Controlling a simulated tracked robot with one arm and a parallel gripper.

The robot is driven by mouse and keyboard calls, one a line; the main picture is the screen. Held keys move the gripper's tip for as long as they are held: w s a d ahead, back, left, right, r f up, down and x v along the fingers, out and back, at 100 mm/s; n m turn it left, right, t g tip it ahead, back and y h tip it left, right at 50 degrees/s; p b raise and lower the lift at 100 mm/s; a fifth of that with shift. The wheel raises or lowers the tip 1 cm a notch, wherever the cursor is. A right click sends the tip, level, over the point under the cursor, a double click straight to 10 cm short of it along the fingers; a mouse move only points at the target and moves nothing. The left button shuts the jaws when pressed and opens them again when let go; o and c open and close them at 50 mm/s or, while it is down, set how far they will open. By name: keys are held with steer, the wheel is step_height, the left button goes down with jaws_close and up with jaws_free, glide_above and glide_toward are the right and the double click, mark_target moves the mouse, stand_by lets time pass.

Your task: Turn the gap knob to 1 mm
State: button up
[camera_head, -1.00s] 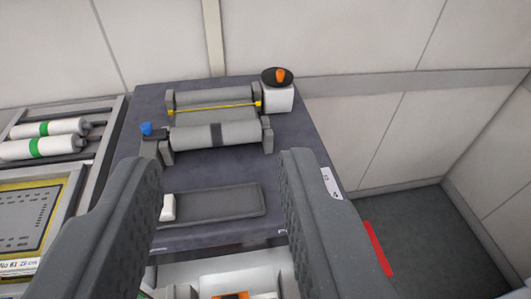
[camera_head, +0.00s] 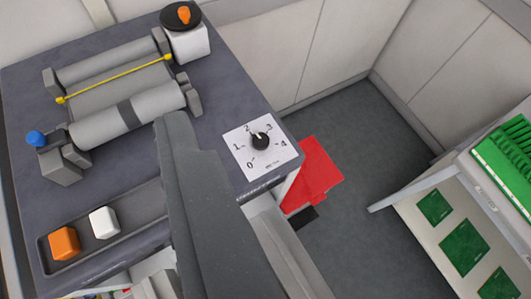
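The mark points up towards the side between 2 and 3, seemingly nearer 2. My gripper (camera_head: 188,135) reaches up from the bottom middle, left of the dial and apart from it in the picture. Its fingers overlap in this view, so the space between them is hidden. I see nothing held in it.
A roller unit (camera_head: 126,123) with a yellow bar stands at the back left. A blue knob (camera_head: 36,138) and an orange-topped knob (camera_head: 183,15) flank it. A tray (camera_head: 137,228) holds orange and white blocks. A rack with green panels (camera_head: 466,248) stands at right, beyond open floor.

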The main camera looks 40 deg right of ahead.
steer(key=w+d+f+m+g+p, duration=0.35)
steer(key=w+d+p, duration=0.2)
steer(key=w, duration=0.45)
steer(key=m+g+y+p, duration=0.1)
steer(key=m+g+p, duration=0.6)
steer(key=g+p, duration=0.3)
glide_above(260, 139)
steer(key=p, duration=0.1)
steer(key=shift+f, duration=9.9)
steer(key=shift+n+t, duration=0.25)
steer(key=shift+t, duration=0.1)
step_height(260, 139, down, 11)
steer(key=shift+r+p, duration=0.2)
steer(key=shift+p, duration=0.9)
